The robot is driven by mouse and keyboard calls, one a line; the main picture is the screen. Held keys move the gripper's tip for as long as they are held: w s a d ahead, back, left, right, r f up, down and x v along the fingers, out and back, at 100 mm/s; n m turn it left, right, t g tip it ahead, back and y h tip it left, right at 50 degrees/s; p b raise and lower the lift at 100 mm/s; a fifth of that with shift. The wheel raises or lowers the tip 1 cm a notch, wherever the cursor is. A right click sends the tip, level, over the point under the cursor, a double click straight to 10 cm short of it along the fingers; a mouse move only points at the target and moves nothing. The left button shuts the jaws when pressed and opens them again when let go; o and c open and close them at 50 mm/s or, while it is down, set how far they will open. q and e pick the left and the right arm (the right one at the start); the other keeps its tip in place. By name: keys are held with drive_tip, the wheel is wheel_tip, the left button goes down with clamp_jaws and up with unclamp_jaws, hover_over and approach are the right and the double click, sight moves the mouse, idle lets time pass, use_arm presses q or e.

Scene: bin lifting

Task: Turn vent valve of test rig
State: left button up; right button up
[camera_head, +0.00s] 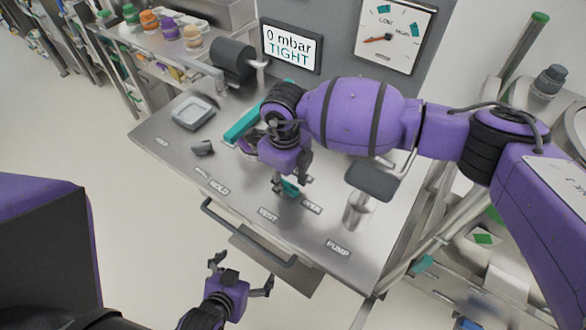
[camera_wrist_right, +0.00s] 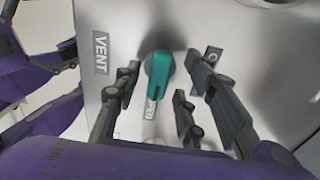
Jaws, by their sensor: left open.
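The vent valve has a teal handle (camera_wrist_right: 160,72) on a dark round hub, between the VENT label (camera_wrist_right: 103,53) and a partly hidden label on the right. Its narrow end points at the OPEN label (camera_wrist_right: 152,108). My right gripper (camera_wrist_right: 157,95) is open, with fingers on both sides of the handle and gaps visible. In the head view, the right gripper (camera_head: 291,178) hangs over the valve and mostly hides its handle (camera_head: 291,188). My left gripper (camera_head: 242,274) is open and empty, in front of the rig's handle bar.
The rig's screen (camera_head: 291,47) reads "0 mbar TIGHT", beside a dial gauge (camera_head: 394,35). A pump handle (camera_head: 373,181) stands right of the valve. A teal bar (camera_head: 243,121) and a shallow tray (camera_head: 192,113) are at left. A handle bar (camera_head: 248,237) runs along the front.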

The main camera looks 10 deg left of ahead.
sight(286, 184)
wheel_tip(286, 184, up, 12)
idle(0.5)
idle(0.4)
